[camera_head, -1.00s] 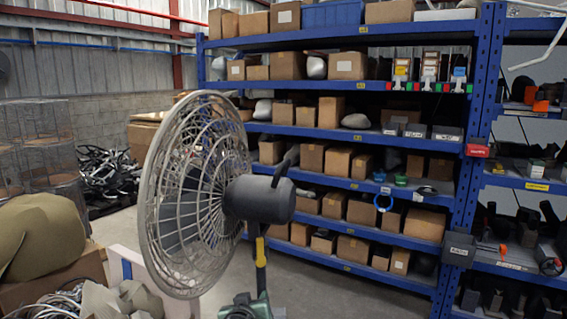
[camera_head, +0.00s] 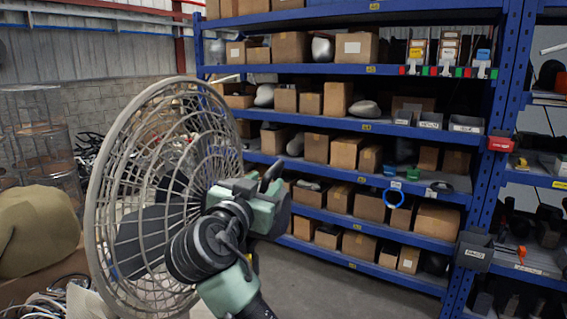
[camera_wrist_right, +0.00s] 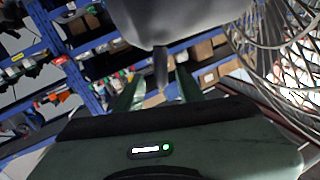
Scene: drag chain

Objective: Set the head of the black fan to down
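The black fan has a large round wire cage (camera_head: 150,190) facing left in the head view. Its dark motor housing (camera_head: 283,215) is partly hidden behind my right arm, and a dark handle (camera_head: 272,172) sticks up from it. My green right gripper (camera_head: 262,188) is at the housing, beside the handle. In the right wrist view, the housing (camera_wrist_right: 180,22) fills the top and the handle (camera_wrist_right: 160,68) points between the two green fingers (camera_wrist_right: 158,86). The fingers are apart, with gaps to the handle on both sides. My left gripper is out of view.
A blue shelf rack (camera_head: 370,190) with cardboard boxes and bins stands behind the fan. Wire mesh cages (camera_head: 40,140) and an olive sack-like bulk (camera_head: 35,230) are at the left. Some grey floor (camera_head: 320,280) is clear before the rack.

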